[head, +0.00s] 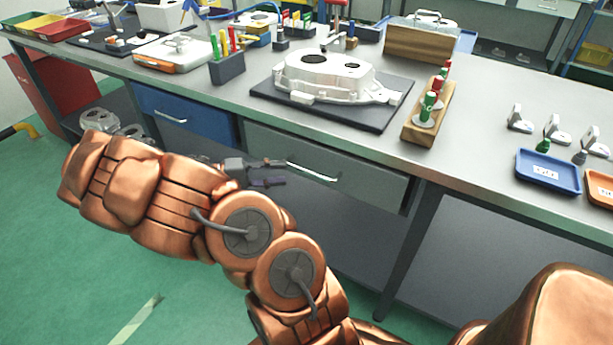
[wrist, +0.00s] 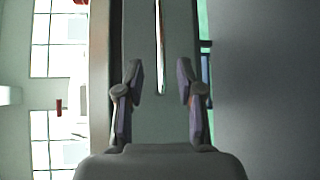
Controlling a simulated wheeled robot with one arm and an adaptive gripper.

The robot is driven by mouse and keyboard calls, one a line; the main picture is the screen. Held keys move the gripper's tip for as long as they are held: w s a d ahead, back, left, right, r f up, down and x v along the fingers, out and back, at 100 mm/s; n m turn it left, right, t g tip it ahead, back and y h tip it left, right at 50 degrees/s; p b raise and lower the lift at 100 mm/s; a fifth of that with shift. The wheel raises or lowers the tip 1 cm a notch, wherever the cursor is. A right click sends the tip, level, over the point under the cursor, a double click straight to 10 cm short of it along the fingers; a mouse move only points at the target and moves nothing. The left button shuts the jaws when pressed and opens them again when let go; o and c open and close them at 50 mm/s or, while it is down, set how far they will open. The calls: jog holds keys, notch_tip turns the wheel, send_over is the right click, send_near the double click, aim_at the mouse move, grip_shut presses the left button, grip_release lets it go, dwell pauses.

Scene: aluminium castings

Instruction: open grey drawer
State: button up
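The grey drawer (head: 345,178) is under the workbench top, right of a blue drawer (head: 185,113). It looks shut, its front in line with the bench. Its light bar handle (head: 318,172) runs along the front. My gripper (head: 285,172) is at the left end of that handle in the head view. In the wrist view the handle (wrist: 160,45) stands upright in the picture, ahead of and between the two spread fingertips of my gripper (wrist: 160,82). The fingers are open with a gap on both sides of the handle. I see no contact with it.
The bench top (head: 470,150) carries a large aluminium casting (head: 325,78) on a dark mat, above the drawer. A wooden rack (head: 428,112) with coloured plugs and a blue tray (head: 548,172) stand to the right. Below the drawer is an open shelf space (head: 340,225). Green floor lies at left.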

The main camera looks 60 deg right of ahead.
aim_at(303, 171)
jog(key=shift+x, duration=3.95)
grip_shut()
